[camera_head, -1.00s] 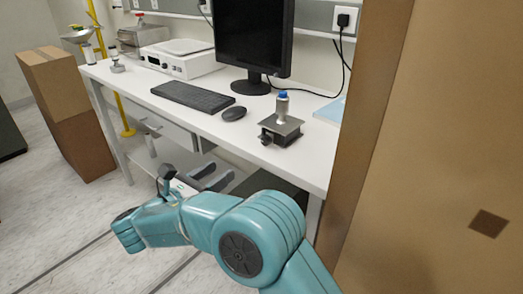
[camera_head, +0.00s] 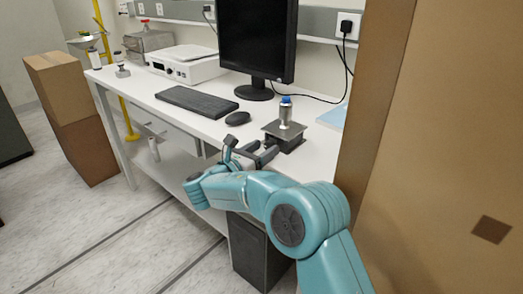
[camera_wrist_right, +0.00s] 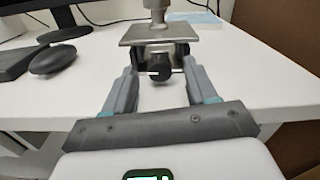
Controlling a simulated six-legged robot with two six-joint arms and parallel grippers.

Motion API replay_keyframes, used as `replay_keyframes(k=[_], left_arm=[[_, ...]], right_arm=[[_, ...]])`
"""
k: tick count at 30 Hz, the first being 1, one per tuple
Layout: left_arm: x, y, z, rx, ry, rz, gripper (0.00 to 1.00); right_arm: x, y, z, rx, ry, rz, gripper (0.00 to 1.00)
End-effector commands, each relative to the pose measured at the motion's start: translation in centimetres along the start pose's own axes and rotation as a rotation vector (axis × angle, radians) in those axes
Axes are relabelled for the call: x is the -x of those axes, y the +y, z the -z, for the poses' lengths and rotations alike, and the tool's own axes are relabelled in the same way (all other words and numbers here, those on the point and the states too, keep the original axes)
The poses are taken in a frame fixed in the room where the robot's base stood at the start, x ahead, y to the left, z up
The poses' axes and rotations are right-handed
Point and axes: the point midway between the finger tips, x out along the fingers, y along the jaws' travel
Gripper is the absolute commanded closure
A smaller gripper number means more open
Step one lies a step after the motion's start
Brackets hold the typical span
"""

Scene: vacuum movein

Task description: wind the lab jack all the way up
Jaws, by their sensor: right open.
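The lab jack (camera_head: 284,135) stands near the front edge of the white bench, a small dark metal platform on a low base. A bottle with a blue cap (camera_head: 286,108) stands upright on its plate. In the right wrist view the jack's plate (camera_wrist_right: 142,36) is seen close up, with a dark round knob (camera_wrist_right: 160,68) facing me below it. My right gripper (camera_head: 262,152) is open at the bench edge in front of the jack. In the wrist view its fingers (camera_wrist_right: 160,72) lie on either side of the knob, with gaps visible. My left gripper is out of view.
A mouse (camera_head: 238,118), keyboard (camera_head: 196,101) and monitor (camera_head: 257,45) sit left of the jack. A light blue flat item (camera_head: 333,116) lies to its right. A tall brown cardboard surface (camera_head: 445,150) closes off the right side.

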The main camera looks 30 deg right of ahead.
Motion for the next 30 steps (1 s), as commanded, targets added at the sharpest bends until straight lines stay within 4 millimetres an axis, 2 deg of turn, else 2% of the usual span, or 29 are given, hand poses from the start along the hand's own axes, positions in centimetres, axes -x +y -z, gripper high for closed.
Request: replay_keyframes(k=[5, 10, 14, 22, 30], left_arm=[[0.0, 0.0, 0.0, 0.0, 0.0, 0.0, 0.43], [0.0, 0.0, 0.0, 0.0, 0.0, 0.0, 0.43], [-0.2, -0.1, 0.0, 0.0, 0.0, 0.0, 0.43], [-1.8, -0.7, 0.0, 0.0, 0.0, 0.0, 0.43], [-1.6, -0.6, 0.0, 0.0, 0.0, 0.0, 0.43]], right_arm=[[0.0, 0.0, 0.0, 0.0, 0.0, 0.0, 0.43], [0.0, 0.0, 0.0, 0.0, 0.0, 0.0, 0.99], [0.1, 0.0, 0.1, -0.012, 0.0, 0.0, 0.99], [0.1, 0.0, 0.2, -0.24, -0.001, 0.001, 0.99], [0.1, -0.1, 0.0, -0.25, 0.0, 0.0, 0.99]])
